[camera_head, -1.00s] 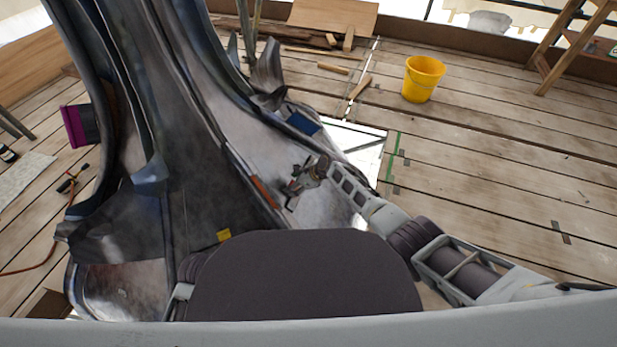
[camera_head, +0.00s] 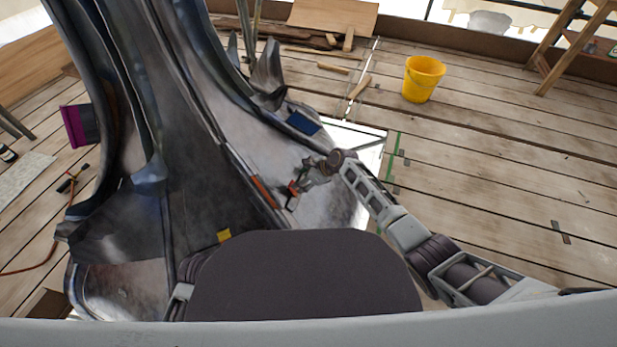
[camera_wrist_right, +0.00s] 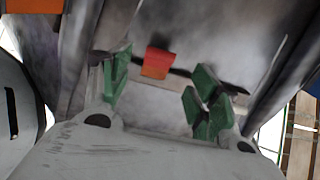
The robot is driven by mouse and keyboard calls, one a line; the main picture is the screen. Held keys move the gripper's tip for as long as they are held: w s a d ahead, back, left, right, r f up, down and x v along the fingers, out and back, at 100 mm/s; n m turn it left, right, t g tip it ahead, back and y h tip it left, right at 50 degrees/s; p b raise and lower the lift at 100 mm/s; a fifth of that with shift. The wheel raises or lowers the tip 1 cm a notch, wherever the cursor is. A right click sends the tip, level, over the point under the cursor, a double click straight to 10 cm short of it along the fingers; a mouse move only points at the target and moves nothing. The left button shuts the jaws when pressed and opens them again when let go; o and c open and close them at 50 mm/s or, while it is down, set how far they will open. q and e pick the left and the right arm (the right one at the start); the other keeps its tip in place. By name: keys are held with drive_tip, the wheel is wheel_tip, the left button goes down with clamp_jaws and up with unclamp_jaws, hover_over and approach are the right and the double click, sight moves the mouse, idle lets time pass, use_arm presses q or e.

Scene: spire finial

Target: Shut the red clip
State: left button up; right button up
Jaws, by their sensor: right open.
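The red clip (camera_wrist_right: 156,62) shows in the right wrist view as a small red-orange block on a dark bar across the grey metal. It lies between and beyond the green fingertips of my right gripper (camera_wrist_right: 160,92), with a gap on each side. The gripper is open and holds nothing. In the head view, the clip is a small red spot (camera_head: 292,187) by the fingers of the right gripper (camera_head: 301,183), low on the right flank of the metal spire (camera_head: 185,150). Whether the clip is open or shut cannot be told. My left gripper is not in view.
An orange strip (camera_head: 263,192) lies on the spire left of the right gripper. A blue patch (camera_head: 303,123) and a yellow patch (camera_head: 224,235) are also on it. A yellow bucket (camera_head: 423,79) stands on the plank floor, which is mostly clear at right.

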drive_tip(key=shift+v, duration=1.75)
